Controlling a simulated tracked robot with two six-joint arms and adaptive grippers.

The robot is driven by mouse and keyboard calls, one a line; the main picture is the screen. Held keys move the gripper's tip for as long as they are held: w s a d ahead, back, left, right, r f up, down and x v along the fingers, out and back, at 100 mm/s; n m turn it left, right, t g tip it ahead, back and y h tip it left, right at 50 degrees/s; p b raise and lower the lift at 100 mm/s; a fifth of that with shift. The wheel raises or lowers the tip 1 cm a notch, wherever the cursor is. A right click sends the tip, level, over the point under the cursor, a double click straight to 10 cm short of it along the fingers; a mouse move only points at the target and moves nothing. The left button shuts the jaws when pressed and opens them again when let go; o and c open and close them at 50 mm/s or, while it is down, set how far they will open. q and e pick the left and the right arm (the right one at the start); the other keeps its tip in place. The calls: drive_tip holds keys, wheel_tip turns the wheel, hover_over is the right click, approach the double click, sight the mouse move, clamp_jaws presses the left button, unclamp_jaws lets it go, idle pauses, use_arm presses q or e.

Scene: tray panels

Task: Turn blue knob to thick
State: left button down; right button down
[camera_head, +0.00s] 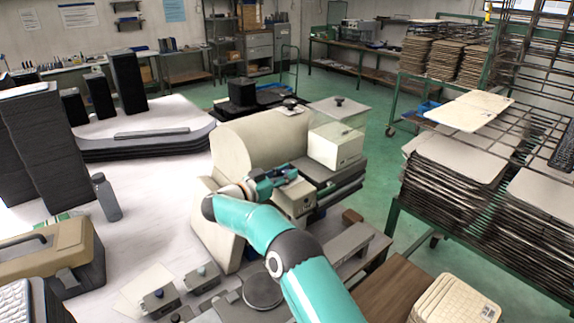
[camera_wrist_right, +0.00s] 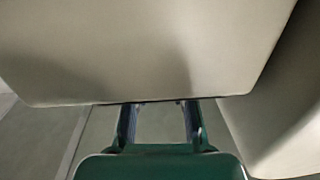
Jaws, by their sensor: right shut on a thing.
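My right gripper (camera_head: 285,176) reaches over the small beige box with a label (camera_head: 299,200), at the front of the large cream machine (camera_head: 262,140). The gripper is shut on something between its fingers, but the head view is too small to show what. In the right wrist view its two fingers (camera_wrist_right: 160,110) stand apart, their tips at the edge of a large beige surface (camera_wrist_right: 150,45) that hides what lies beyond. I cannot make out a blue knob in the grip. My left gripper is not in view.
A second small grey box with a knob (camera_head: 158,294) sits on the white table (camera_head: 75,210). A cream box (camera_head: 336,145) stands close to the right of the gripper. Racks of stacked trays (camera_head: 455,185) fill the right side. A grey bottle (camera_head: 106,198) stands at left.

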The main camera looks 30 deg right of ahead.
drive_tip(key=shift+r+m+g+p, duration=0.1)
drive_tip(key=shift+m+g+p, duration=0.2)
drive_tip(key=shift+m+g, duration=0.15)
drive_tip(key=c, duration=0.9)
unclamp_jaws()
drive_tip(key=shift+g, duration=0.25)
drive_tip(key=shift+c, duration=0.2)
drive_tip(key=shift+a, duration=0.1)
drive_tip(key=a, duration=1.2)
drive_tip(key=shift+s, duration=0.35)
